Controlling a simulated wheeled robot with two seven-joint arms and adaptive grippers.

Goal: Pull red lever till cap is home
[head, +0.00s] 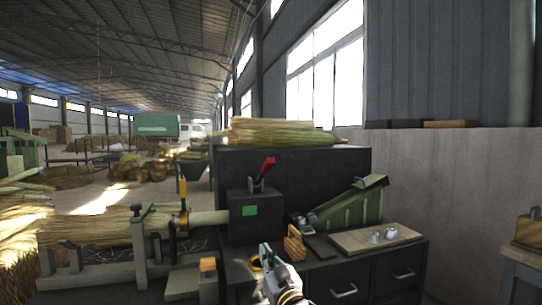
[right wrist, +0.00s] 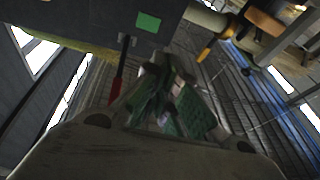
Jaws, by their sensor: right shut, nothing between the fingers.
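The red lever (head: 268,166) rises from the top of a dark machine box (head: 255,215) and leans to the right. It also shows in the right wrist view (right wrist: 117,86), upside down, left of my fingers. My right gripper (head: 265,248) is in front of and below the box, pointing up, apart from the lever. In the right wrist view its green-padded fingers (right wrist: 162,68) are shut with nothing between them. I cannot tell which part is the cap. My left gripper is not in view.
The box bears a green square (head: 250,211). The dark bench holds a wooden block (head: 294,243), a board with small metal parts (head: 375,238) and a green sloped tray (head: 345,208). A straw bundle (head: 95,228) lies on a grey frame at left. The space above the lever is clear.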

